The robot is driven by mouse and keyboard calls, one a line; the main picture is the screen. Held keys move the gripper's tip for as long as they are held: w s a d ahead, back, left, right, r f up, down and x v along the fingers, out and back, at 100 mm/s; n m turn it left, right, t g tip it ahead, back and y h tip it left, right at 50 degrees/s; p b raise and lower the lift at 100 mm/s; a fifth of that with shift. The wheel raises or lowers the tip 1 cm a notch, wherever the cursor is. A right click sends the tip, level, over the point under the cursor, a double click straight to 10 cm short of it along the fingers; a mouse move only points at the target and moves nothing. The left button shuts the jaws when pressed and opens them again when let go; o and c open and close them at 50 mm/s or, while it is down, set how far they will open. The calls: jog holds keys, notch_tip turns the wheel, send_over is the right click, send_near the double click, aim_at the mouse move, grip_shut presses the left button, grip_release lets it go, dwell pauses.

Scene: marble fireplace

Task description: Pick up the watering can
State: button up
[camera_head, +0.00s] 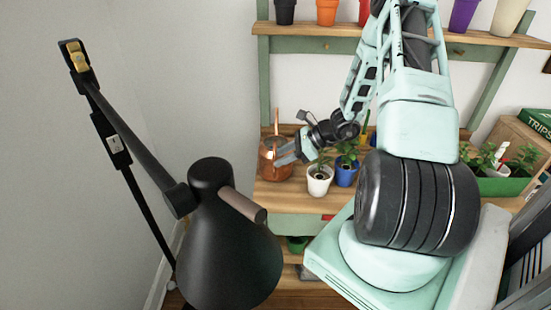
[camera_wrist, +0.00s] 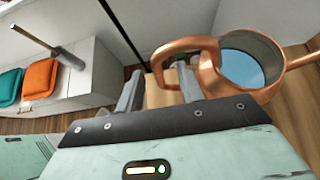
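The copper watering can (camera_head: 273,158) stands on the wooden plant bench at its left end. In the wrist view the can (camera_wrist: 258,92) is at the right, with bluish water showing in its round opening and its spout running off to the right. Its looped handle (camera_wrist: 184,45) reaches left toward my fingers. My gripper (camera_wrist: 160,69) is open, with one finger on each side of the handle's outer part; contact is not clear. In the head view my gripper (camera_head: 287,151) is at the can's right side and partly covers it.
A white potted plant (camera_head: 319,180) and a blue potted plant (camera_head: 346,174) stand just right of my gripper. A black lamp (camera_head: 215,240) is in the left foreground. An upper shelf (camera_head: 300,31) holds several colored pots. A green planter (camera_head: 495,186) is at the right.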

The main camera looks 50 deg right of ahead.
jog(key=shift+p+x, duration=0.9)
jog(key=shift+x, duration=1.7)
jog(key=shift+s+a+f, duration=0.1)
jog(key=shift+s+a, duration=0.05)
grip_shut()
jog(key=shift+r, duration=0.2)
